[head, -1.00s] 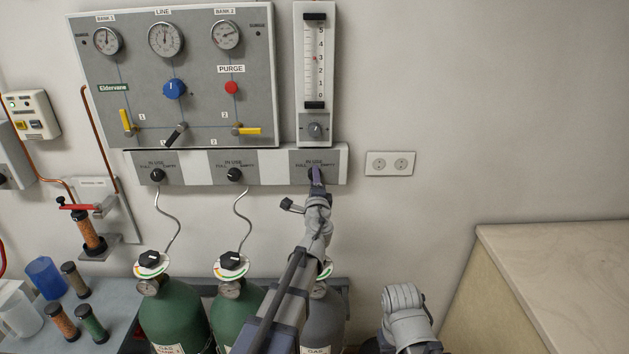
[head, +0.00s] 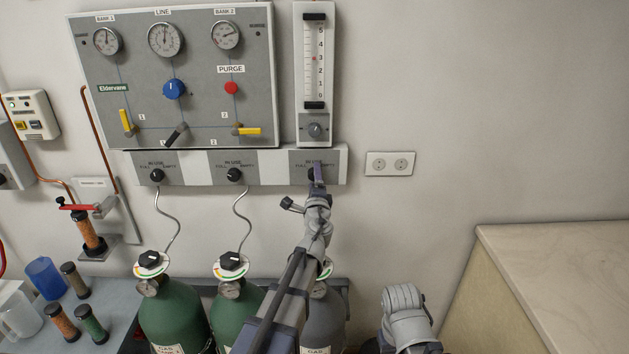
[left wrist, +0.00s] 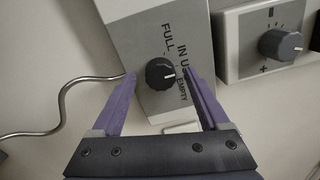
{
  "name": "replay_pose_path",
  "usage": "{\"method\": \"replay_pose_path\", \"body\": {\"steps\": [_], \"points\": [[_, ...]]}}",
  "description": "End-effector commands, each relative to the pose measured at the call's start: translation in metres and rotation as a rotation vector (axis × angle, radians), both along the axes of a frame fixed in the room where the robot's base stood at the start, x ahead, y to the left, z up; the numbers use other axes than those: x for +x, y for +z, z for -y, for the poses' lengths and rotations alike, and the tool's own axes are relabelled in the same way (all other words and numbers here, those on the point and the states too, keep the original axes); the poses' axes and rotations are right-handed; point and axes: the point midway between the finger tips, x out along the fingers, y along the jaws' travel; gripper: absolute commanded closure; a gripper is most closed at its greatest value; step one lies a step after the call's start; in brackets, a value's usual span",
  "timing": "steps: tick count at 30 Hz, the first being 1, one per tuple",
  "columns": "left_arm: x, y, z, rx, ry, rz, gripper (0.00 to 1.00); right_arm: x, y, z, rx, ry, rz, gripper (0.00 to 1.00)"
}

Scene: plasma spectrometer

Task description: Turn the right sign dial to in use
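The right sign dial is a black round knob (left wrist: 160,74) with a white pointer line, on a grey plate marked FULL, IN USE and EMPTY. In the left wrist view the plate is seen sideways, and the pointer line points roughly right, toward the IN USE side. My left gripper (left wrist: 161,75) is open, with one purple finger on each side of the knob and a visible gap to each. In the head view the left gripper (head: 318,174) covers most of this dial. My right gripper is not visible; only part of my right arm shows at the bottom.
Two similar dials, the left (head: 157,175) and the middle (head: 234,174), sit on the same strip (head: 195,168). A flow meter (head: 315,75) with a knob (left wrist: 281,45) is just above the right dial. A wall socket (head: 390,163) is to the right. Gas cylinders (head: 172,315) stand below.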

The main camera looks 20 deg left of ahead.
Motion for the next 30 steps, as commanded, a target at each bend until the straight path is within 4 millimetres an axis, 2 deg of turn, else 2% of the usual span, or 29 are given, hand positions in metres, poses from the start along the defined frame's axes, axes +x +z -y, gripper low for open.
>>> {"method": "replay_pose_path", "body": {"steps": [7,11,24,30], "points": [[-0.001,0.0,0.0,0.0,0.001,0.0,0.22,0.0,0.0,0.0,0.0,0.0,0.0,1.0],[-0.008,0.0,0.002,0.0,0.001,0.0,0.22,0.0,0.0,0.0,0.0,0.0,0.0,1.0],[-0.07,-0.004,0.022,0.0,0.0,0.0,0.22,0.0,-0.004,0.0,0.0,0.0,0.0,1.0],[-0.075,-0.004,0.024,0.0,0.0,0.0,0.22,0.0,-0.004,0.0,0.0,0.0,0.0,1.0]]}}
